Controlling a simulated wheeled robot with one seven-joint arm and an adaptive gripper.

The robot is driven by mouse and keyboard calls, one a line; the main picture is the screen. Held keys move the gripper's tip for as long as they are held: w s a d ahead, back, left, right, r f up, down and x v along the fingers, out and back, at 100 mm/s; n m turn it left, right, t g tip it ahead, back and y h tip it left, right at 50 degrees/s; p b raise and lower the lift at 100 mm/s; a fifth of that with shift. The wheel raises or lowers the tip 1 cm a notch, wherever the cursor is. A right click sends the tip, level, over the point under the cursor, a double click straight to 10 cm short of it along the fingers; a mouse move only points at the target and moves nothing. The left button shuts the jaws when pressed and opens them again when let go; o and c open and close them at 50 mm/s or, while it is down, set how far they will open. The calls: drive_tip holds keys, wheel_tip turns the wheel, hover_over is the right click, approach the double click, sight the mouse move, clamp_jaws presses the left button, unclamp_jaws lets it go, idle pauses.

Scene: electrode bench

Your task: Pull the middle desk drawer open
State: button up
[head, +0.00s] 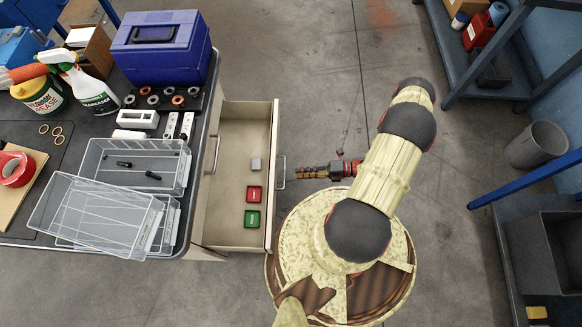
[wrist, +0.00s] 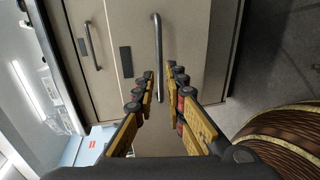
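The desk's open drawer (head: 232,172) is pulled well out below the closed top drawer. A grey block (head: 256,164), a red tray (head: 254,193) and a green tray (head: 252,219) lie in it. Its bar handle (head: 282,172) is on the outer front; the handle also shows in the wrist view (wrist: 157,40). My gripper (head: 301,172) is just right of this handle, pointing at it, with a small gap in the head view. In the wrist view my gripper (wrist: 160,72) is open, its fingers either side of the handle's line. The top drawer's handle (head: 213,155) is further back.
The desk top holds a blue toolbox (head: 160,45), clear bins (head: 100,215) and a spray bottle (head: 88,85). A grey waste bin (head: 537,144) and blue-framed shelving stand at the right. The floor (head: 310,80) beyond my gripper is clear.

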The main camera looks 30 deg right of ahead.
drive_tip(key=shift+v, duration=2.15)
